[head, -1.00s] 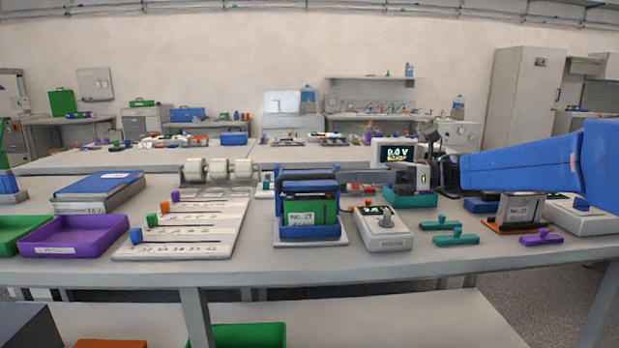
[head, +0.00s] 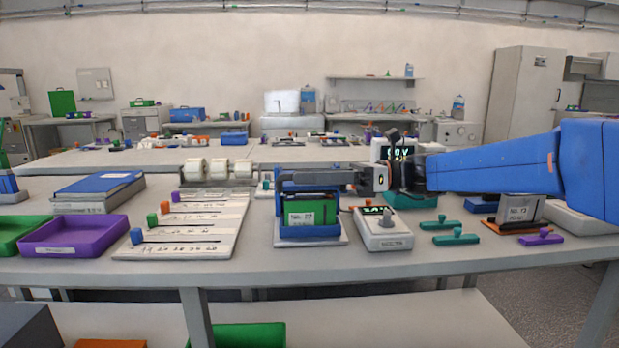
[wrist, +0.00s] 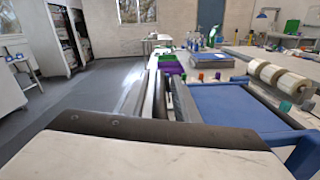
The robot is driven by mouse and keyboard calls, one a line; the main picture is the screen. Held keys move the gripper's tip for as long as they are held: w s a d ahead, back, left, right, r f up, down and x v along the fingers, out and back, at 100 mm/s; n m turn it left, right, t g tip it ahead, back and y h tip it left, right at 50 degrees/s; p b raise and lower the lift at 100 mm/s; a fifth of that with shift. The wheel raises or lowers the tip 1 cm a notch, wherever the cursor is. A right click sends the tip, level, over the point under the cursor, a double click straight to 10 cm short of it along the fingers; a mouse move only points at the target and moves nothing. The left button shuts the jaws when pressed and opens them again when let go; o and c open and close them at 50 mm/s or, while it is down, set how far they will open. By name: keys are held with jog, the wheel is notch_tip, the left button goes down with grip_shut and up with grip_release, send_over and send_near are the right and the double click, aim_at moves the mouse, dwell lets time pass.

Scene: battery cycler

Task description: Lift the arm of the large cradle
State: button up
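The large cradle (head: 311,231) is a blue frame on a pale base plate near the front middle of the table. It holds a green battery block (head: 308,212) with a white label. Its blue arm (head: 306,187) lies across the top, roughly level. Contact with the arm cannot be made out.
A grey box with a knob (head: 382,230) stands right of the cradle. A slotted board (head: 190,235) and a purple tray (head: 75,236) lie left. White rollers (head: 218,170) stand behind. Teal and purple clips (head: 455,238) lie to the right.

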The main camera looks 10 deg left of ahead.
grip_shut()
jog(key=shift+r, duration=0.15)
